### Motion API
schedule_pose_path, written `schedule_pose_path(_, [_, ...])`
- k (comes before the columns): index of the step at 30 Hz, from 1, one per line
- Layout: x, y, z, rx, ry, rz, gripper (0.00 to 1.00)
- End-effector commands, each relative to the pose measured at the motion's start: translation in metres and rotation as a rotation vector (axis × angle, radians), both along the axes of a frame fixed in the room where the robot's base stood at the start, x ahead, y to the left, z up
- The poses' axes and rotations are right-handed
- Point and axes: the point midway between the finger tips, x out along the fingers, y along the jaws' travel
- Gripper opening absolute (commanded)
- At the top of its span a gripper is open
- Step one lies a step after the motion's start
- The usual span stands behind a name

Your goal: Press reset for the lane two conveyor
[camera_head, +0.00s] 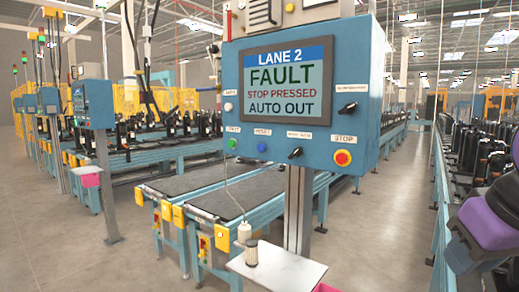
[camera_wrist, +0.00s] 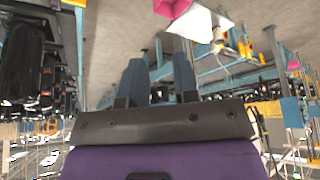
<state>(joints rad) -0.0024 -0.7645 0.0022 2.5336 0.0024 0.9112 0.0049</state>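The blue lane 2 control box (camera_head: 376,60) stands on a grey post in the head view. Its screen (camera_head: 284,85) reads LANE 2, FAULT, STOP PRESSED, AUTO OUT. The blue reset button (camera_head: 262,147) sits under the screen, between the green start button (camera_head: 232,143) and a black selector knob (camera_head: 295,153). The red stop button (camera_head: 343,158) on its yellow ring is at lower right; its depth is unclear. My gripper (camera_wrist: 158,78) shows in the wrist view with two fingers apart and nothing between them. It is away from the box, whose front is not visible there.
Another blue box (camera_head: 96,104) stands left. A rail and dark goods line the right side. Grey floor is open at left.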

Motion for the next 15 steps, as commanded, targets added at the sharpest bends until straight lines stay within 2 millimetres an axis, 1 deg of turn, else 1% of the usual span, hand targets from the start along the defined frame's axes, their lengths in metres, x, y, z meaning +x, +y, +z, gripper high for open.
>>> schedule_pose_path(1, [0.0000,0.0000,0.0000,0.000,0.000,0.000,0.16])
schedule_pose_path(2, [0.0000,0.0000,0.0000,0.000,0.000,0.000,0.09])
schedule_pose_path(3, [0.0000,0.0000,0.0000,0.000,0.000,0.000,0.00])
schedule_pose_path(15, [0.0000,0.0000,0.0000,0.000,0.000,0.000,0.00])
